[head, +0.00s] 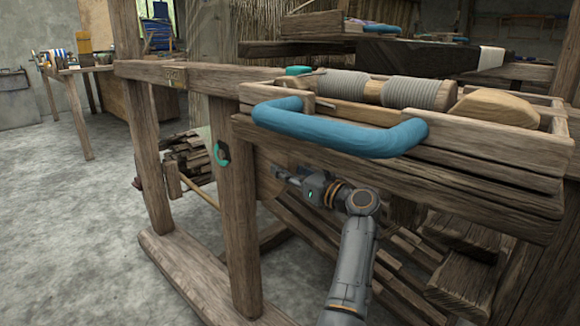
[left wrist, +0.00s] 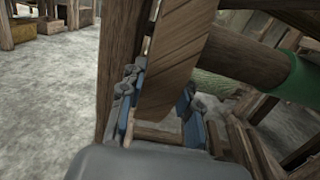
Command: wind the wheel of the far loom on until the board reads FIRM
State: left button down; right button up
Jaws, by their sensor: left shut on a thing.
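My left gripper (head: 282,173) is reached in low beside the loom's front post (head: 238,215). It is shut on a flat wooden piece (head: 268,180), partly hidden behind the post. In the left wrist view this wooden piece (left wrist: 176,50) stands between the two fingers of the gripper (left wrist: 160,110). It seems to be part of the wheel; the rest of the wheel is hidden. My right gripper is not in view.
A wooden tray (head: 500,150) with a blue handle (head: 330,137) and cord-wound rollers (head: 420,94) is close above my arm. A round beam with a green band (left wrist: 285,75) is right of the fingers. Floor at left (head: 60,220) is clear.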

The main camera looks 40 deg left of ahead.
pick_arm(q)
jog(key=shift+r, duration=0.15)
jog(key=c, duration=0.9)
grip_release()
jog(key=shift+c, duration=0.2)
